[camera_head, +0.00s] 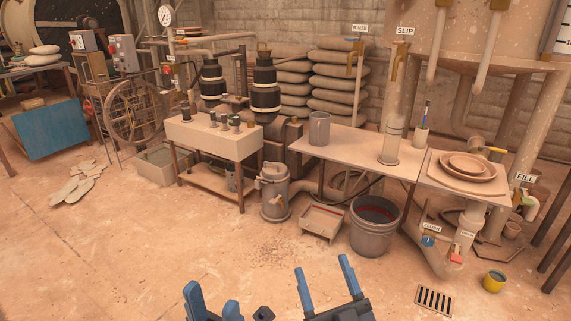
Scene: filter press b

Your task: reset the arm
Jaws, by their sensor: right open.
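My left gripper (212,294) is at the bottom edge, left of centre. Its two blue fingers stand apart with nothing seen between them, and its lower part is cut off by the frame. My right gripper (322,264) is at the bottom centre. Its blue fingers are spread wide and empty, pointing up and away. Both grippers appear over bare floor, clear of the benches. Most of both arms is out of view.
A long table (343,146) bears a clear cylinder (319,129). A grey bucket (375,226), a low tray (321,221) and a lidded metal pot (274,192) stand before it. A yellow cup (494,282) and floor grate (434,299) are at right. The left foreground floor is free.

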